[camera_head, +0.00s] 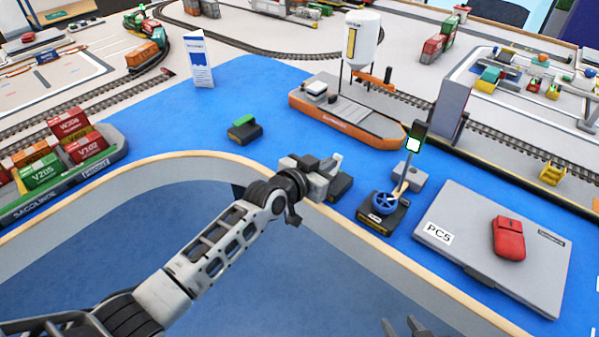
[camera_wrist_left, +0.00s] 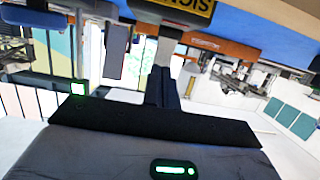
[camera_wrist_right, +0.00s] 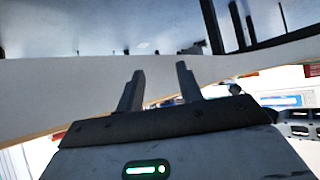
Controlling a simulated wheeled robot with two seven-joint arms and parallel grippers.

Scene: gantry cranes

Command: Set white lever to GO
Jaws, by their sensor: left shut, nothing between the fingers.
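My left gripper (camera_head: 322,176) is at the near edge of the blue table, beside a dark control box (camera_head: 340,187). In the left wrist view its two fingers (camera_wrist_left: 163,82) are together and empty. There the dark box with yellow lettering (camera_wrist_left: 187,10) is at the top, upside down. A pale lever-like bar (camera_wrist_left: 166,45) comes from the box toward the fingertips; whether they touch I cannot tell. In the head view the gripper partly hides this box, so the lever's setting is unclear. My right gripper (camera_head: 402,328) is low at the bottom edge, fingers apart and empty (camera_wrist_right: 158,85).
Right of the box stand a blue-wheel control box (camera_head: 378,218), a signal with a green light (camera_head: 415,138) and a grey laptop (camera_head: 455,250) with a red mouse (camera_head: 509,238). Behind are a small green-topped box (camera_head: 244,130) and an orange-hulled ship (camera_head: 345,125).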

